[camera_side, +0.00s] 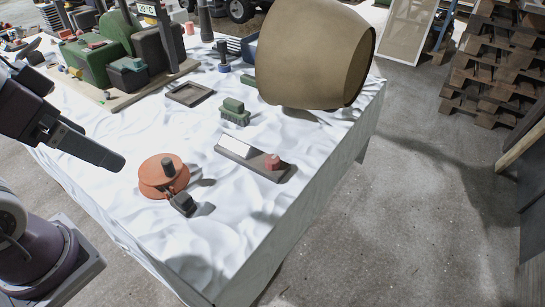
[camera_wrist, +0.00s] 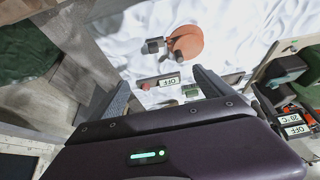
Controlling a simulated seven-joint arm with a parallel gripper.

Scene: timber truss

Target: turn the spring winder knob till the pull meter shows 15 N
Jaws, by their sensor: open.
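An orange-red round disc (camera_side: 163,175) with a dark upright post and a small black block beside it lies on the white cloth; it looks like the winder, though I cannot be sure. It also shows in the wrist view (camera_wrist: 186,43). A flat dark plate (camera_side: 252,158) with a pale display and a red knob (camera_side: 272,161) lies to its right. In the wrist view a small display by a red part reads OFF, upside down (camera_wrist: 169,81). No newton reading is legible. My gripper (camera_side: 112,150) is open and empty, above and left of the disc, apart from it.
A large brown rounded shape (camera_side: 312,55) covers the table's far right. A green block (camera_side: 233,111) and an empty dark tray (camera_side: 189,94) lie behind the disc. A machine with a 20 °C display (camera_side: 147,9) stands at the back left. Cloth in front of the disc is clear.

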